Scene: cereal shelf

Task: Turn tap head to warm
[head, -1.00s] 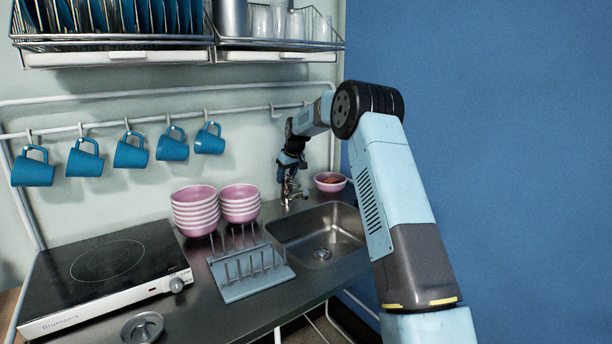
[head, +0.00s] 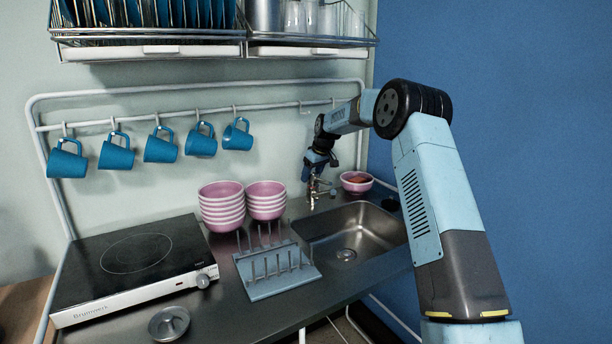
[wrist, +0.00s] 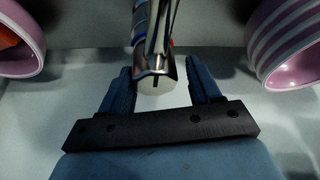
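The metal tap (wrist: 154,68) shows in the wrist view, with a blue mark on its left side and a red mark on its right. My gripper (wrist: 160,72) is open, with one blue finger on each side of the tap. A gap shows between the tap and each finger, so neither visibly touches it. In the head view my gripper (head: 316,188) is at the tap behind the sink, and the tap is largely hidden and too small to make out how its head is turned.
The sink (head: 350,232) lies in front of the tap. A pink bowl (head: 356,182) stands right of the tap, and stacked striped bowls (head: 266,200) stand left. A drying rack (head: 277,275) and a hotplate (head: 135,262) are farther left. Blue mugs (head: 160,148) hang above.

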